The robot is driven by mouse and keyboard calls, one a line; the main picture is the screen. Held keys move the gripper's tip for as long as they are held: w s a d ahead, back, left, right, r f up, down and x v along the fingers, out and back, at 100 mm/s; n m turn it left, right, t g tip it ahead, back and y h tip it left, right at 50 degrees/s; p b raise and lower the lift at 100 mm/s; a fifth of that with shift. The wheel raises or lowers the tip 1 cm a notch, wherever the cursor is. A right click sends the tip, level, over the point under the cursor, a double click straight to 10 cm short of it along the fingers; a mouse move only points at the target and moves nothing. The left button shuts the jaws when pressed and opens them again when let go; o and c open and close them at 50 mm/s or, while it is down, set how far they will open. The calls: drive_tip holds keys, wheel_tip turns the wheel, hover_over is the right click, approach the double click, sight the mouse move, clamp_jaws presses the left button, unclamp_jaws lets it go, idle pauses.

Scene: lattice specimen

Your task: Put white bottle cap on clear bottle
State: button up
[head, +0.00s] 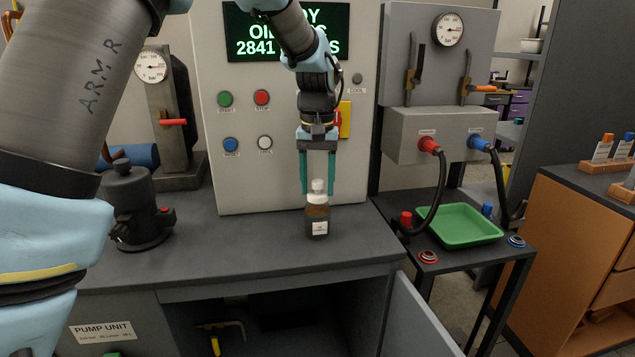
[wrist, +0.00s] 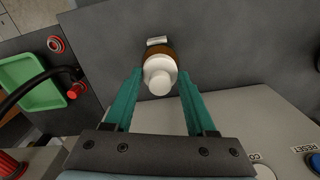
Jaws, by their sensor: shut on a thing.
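The clear bottle (head: 317,222) stands upright on the dark bench top, with brown contents and a white label. The white bottle cap (head: 318,188) is at the top of the bottle, in line with its neck. Whether it is fully seated I cannot tell. My gripper (head: 318,190) points down from above, its two teal fingers on either side of the cap, shut on it. In the wrist view, the white cap (wrist: 160,75) is between the fingertips and hides most of the brown bottle (wrist: 158,53) below.
A grey panel with buttons (head: 262,97) stands behind the bottle. A dark pump (head: 135,208) stands to the left. A green tray (head: 456,224) and hoses are on the side table to the right. An open cabinet door (head: 418,318) is below the bench. Bench around the bottle is clear.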

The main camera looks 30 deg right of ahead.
sight(317, 181)
drive_tip(key=shift+f, duration=0.2)
drive_tip(key=o, duration=1.3)
drive_tip(key=shift+o, duration=0.9)
drive_tip(key=shift+r, duration=0.15)
drive_tip(key=shift+r+p, duration=2.15)
drive_tip(key=shift+r, duration=0.35)
